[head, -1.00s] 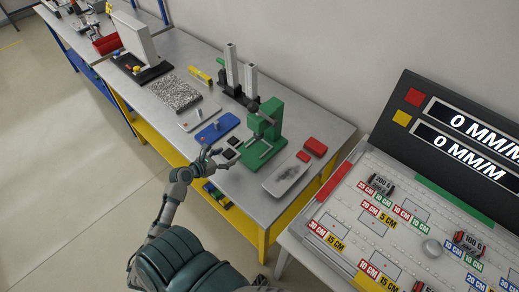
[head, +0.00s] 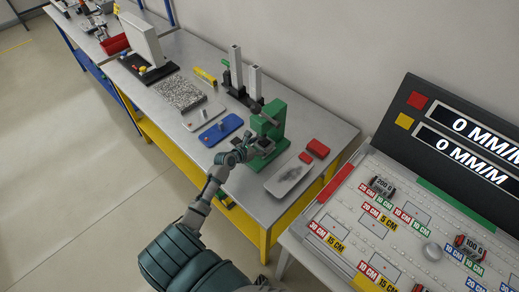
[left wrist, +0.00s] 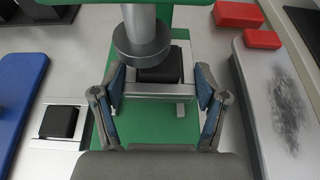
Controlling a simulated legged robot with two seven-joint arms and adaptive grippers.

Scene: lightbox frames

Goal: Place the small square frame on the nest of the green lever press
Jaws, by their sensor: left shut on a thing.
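The green lever press (head: 270,118) stands on the grey bench, and its green base also shows in the left wrist view (left wrist: 155,127). My left gripper (head: 254,146) is at the front of the press. In the left wrist view its fingertips (left wrist: 161,82) are shut on the two sides of the small square frame (left wrist: 155,89), a pale metal-coloured frame. The frame surrounds the black nest block (left wrist: 160,73), under the press's round grey ram (left wrist: 141,45). I cannot tell whether it rests on the nest or is just above. My right gripper is out of view.
A black block (left wrist: 58,122) on a pale base lies left of the press. A blue tray (head: 222,129) is farther left. A grey plate (head: 290,176) and red blocks (head: 318,149) are right of the press. A sloped panel (head: 400,225) stands at right.

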